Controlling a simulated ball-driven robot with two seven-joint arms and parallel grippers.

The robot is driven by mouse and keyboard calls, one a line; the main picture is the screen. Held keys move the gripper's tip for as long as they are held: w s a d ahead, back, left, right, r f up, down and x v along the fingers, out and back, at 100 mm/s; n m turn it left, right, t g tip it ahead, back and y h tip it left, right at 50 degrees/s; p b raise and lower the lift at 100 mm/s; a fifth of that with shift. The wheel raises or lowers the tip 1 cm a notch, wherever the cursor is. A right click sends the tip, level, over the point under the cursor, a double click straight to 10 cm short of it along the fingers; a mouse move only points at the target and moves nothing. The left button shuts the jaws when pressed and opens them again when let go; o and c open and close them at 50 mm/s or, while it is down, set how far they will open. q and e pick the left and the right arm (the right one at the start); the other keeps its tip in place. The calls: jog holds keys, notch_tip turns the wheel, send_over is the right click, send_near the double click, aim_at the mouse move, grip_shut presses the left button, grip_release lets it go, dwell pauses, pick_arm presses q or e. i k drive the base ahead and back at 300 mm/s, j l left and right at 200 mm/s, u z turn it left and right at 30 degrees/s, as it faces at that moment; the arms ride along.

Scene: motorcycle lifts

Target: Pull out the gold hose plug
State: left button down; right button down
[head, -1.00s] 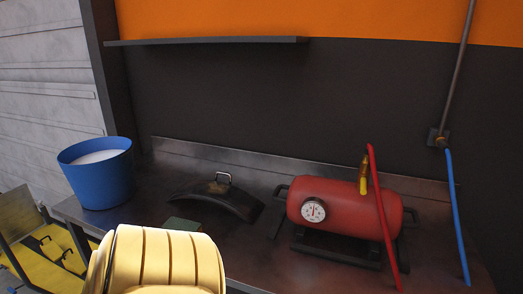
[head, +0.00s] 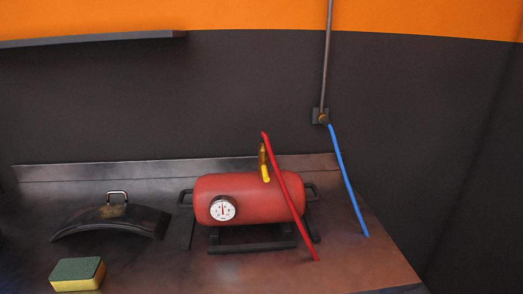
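The gold hose plug (head: 264,163) stands upright on top of the red tank (head: 250,203), near its right end. A red hose (head: 289,207) joins the top of the plug and slants down past the tank's front to the bench. The tank lies on a black stand and has a round white gauge (head: 222,208) on its front left. Neither of my grippers is in the head view.
The tank rests on a metal bench (head: 170,262). A black curved fender (head: 112,222) and a green-yellow sponge (head: 77,274) lie left. A blue hose (head: 348,182) hangs from a wall pipe (head: 327,60) at the right. The bench front is clear before the tank.

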aim_at(263, 155)
jog(key=u, duration=1.7)
jog(key=k+l, duration=0.15)
jog(key=l, duration=0.15)
jog(key=k+l, duration=0.1)
jog(key=l, duration=0.25)
jog(key=k+l+u, duration=0.1)
jog(key=l, duration=0.2)
jog(key=k+l, duration=0.2)
jog(key=l+u, duration=0.05)
jog(key=l, duration=0.05)
